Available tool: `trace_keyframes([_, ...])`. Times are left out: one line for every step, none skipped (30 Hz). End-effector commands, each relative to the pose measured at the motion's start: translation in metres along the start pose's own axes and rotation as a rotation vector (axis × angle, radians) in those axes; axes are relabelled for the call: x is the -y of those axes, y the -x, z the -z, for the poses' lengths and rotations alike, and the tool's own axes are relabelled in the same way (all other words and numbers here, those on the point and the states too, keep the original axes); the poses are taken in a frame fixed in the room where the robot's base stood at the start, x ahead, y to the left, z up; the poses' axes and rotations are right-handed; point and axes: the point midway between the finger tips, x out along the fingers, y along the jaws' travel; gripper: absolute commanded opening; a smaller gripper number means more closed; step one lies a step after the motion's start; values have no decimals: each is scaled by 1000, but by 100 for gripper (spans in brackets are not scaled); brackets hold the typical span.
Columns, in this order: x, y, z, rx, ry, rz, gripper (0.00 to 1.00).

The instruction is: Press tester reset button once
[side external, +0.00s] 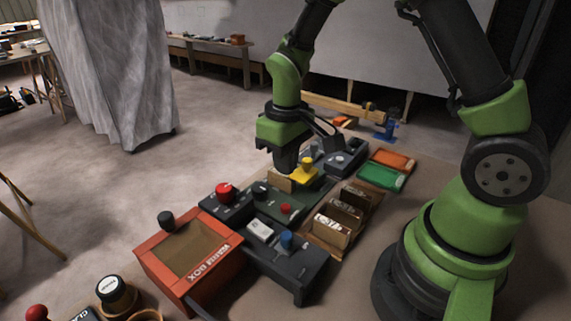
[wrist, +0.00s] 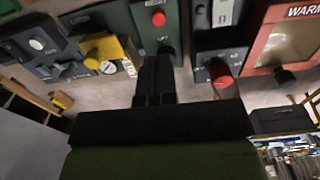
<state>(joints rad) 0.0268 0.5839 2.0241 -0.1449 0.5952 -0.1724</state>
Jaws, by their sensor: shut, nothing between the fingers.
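A green control box (side external: 278,207) carries a red button (side external: 286,208) and a black knob (side external: 260,188). In the wrist view the green box (wrist: 145,32) has its red button (wrist: 158,19) at the top and its black knob (wrist: 165,50) near my fingers. Beside it, a dark box (side external: 238,208) has a larger red mushroom button (side external: 224,191), also seen in the wrist view (wrist: 222,80). No tester label is readable. My gripper (side external: 286,170) is shut and empty, above the row near the yellow device; its fingertips (wrist: 157,60) point toward the green box.
A yellow device (side external: 306,173) and dark gauge boxes (side external: 346,158) stand behind. Wooden bins (side external: 350,208) and green and orange trays (side external: 381,175) lie to the right.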

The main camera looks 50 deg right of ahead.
Motion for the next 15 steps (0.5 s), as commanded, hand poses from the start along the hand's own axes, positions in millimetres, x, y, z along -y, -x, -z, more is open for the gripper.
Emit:
trace_keyframes([-1, -6, 0, 12, 7, -2, 0])
trace_keyframes([-1, -8, 1, 15, 10, -3, 0])
trace_keyframes([-1, -11, 1, 19, 13, -3, 0])
trace_keyframes([-1, -12, 0, 21, 14, -4, 0])
trace_keyframes([-1, -12, 0, 21, 14, -4, 0])
trace_keyframes([-1, -13, 0, 21, 14, -4, 0])
trace_keyframes([-1, -13, 0, 21, 14, -4, 0])
trace_keyframes([-1, -14, 0, 21, 14, -3, 0])
trace_keyframes([-1, -15, 0, 21, 14, -3, 0])
trace_keyframes([-1, -15, 0, 21, 14, -3, 0])
trace_keyframes([-1, -16, 0, 21, 14, -3, 0])
trace_keyframes([-1, -18, 0, 21, 14, -3, 0])
trace_keyframes([-1, -19, 0, 21, 14, -3, 0])
trace_keyframes([-1, -20, 0, 22, 14, -3, 0])
trace_keyframes([-1, -21, 0, 22, 13, -3, 0])
